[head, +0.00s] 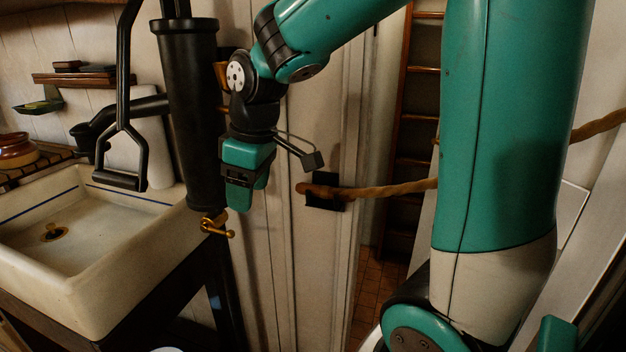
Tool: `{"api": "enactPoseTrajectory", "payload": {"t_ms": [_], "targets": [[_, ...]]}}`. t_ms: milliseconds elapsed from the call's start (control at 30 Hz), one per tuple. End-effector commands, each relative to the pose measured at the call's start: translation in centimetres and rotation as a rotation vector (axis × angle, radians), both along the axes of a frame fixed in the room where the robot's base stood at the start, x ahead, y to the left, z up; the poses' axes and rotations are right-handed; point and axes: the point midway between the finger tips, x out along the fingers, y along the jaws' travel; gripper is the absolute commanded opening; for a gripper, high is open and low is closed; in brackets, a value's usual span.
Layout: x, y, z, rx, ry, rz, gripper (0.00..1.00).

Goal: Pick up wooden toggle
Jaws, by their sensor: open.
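I cannot make out a separate wooden toggle for certain. A brown rope (390,189) crosses the doorway; its thick brown left end (316,190) sits at a dark plate on the white panelled wall and may be or hold the toggle. The rope passes behind my arm on the right. My gripper (242,200) points down, left of the rope end and apart from it in the picture. It is open, seen nearly edge-on, with nothing visible in it. A small camera-like part on a bracket sticks out to its right.
A black hand pump (190,115) with a brass tap (215,223) stands close left of my gripper. A white sink (95,260) is further left. A wooden ladder (412,115) stands beyond the doorway over a tiled floor (380,285).

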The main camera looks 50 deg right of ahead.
Motion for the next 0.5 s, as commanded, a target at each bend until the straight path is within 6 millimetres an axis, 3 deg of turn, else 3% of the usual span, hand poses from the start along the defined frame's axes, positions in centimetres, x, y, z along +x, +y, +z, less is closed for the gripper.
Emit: {"api": "enactPoseTrajectory", "payload": {"t_ms": [33,100,200,333,500], "targets": [[2.0,-4.7,2.0,-0.054,0.006,-0.045,0.63],[3.4,-10.5,3.1,-0.123,0.022,-0.078,0.63],[3.9,-17.0,4.1,-0.193,0.052,-0.113,0.63],[3.5,-21.5,4.3,-0.235,0.083,-0.135,0.63],[3.4,-22.8,1.6,-0.241,0.093,-0.136,0.63]]}}
